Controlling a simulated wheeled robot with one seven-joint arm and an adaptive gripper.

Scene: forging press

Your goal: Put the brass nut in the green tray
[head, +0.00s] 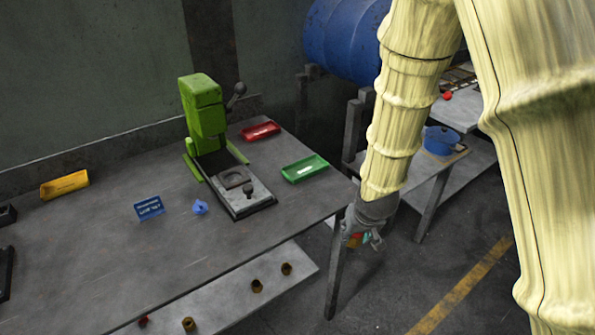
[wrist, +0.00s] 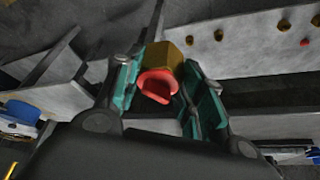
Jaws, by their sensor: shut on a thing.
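My gripper (head: 362,240) hangs beyond the right edge of the workbench. In the wrist view its teal-padded fingers (wrist: 166,88) are shut on a brass-coloured angular piece, seemingly the brass nut (wrist: 178,60). A rounded red part (wrist: 157,84) shows at its near end; I cannot tell if that belongs to it. In the head view the held piece is small and partly hidden by the fingers. The green tray (head: 304,175) lies on the bench near its right edge, up and left of my gripper, with a white label on its front.
A green press (head: 205,110) stands on the workbench (head: 105,255), with a red tray (head: 260,131) behind. Several brass-coloured pieces sit on the lower shelf (head: 235,303). A blue pot (head: 440,140) stands right.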

